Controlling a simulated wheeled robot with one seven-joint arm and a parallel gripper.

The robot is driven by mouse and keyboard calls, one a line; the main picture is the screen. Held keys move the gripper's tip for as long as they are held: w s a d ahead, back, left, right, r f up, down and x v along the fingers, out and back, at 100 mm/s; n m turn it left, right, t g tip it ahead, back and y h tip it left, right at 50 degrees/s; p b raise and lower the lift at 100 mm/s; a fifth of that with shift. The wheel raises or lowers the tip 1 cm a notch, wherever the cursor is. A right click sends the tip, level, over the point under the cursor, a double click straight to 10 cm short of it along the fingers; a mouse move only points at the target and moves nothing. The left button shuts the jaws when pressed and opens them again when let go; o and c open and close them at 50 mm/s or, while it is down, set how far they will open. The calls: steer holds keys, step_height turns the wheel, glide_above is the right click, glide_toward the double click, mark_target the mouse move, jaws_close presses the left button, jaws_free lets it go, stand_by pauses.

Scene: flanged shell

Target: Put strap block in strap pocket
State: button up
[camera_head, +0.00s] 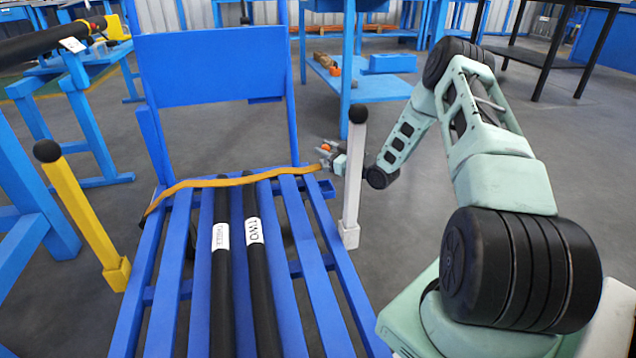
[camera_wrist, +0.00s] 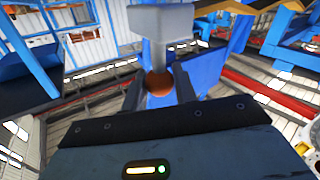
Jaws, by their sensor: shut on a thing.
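My gripper (camera_head: 327,150) is just beyond the far right corner of the blue slatted rack, partly behind the white post. In the wrist view its two fingers (camera_wrist: 158,84) are closed around a brown-orange round part. Above that part a grey block (camera_wrist: 162,20) on a short stem shows; I take it for the strap block. In the head view an orange spot shows at the fingers, but the block's outline is too small to tell. A yellow-orange strap (camera_head: 235,181) lies across the rack, its right end close to my gripper. I cannot pick out the strap pocket.
The blue rack (camera_head: 213,68) carries two black bars (camera_head: 262,285), one labelled TWO. A white post (camera_head: 352,180) with a black ball stands at its right, a yellow post (camera_head: 85,215) at its left. Blue benches stand behind. Grey floor is free right of the rack.

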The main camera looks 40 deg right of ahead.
steer(key=shift+f+b, duration=2.65)
steer(key=shift+f, duration=2.1)
steer(key=o, duration=1.1)
steer(key=shift+r, duration=0.15)
steer(key=shift+s+r+p, duration=0.15)
steer(key=shift+s+p, duration=0.15)
steer(key=shift+p, duration=0.1)
steer(key=s+p, duration=0.2)
steer(key=s, duration=0.1)
steer(key=s+d+p, duration=0.1)
steer(key=s+p, duration=0.1)
steer(key=s, duration=0.2)
steer(key=s+p, duration=0.2)
steer(key=s, duration=0.2)
steer(key=shift+s+d, duration=0.2)
steer(key=shift+d, duration=0.1)
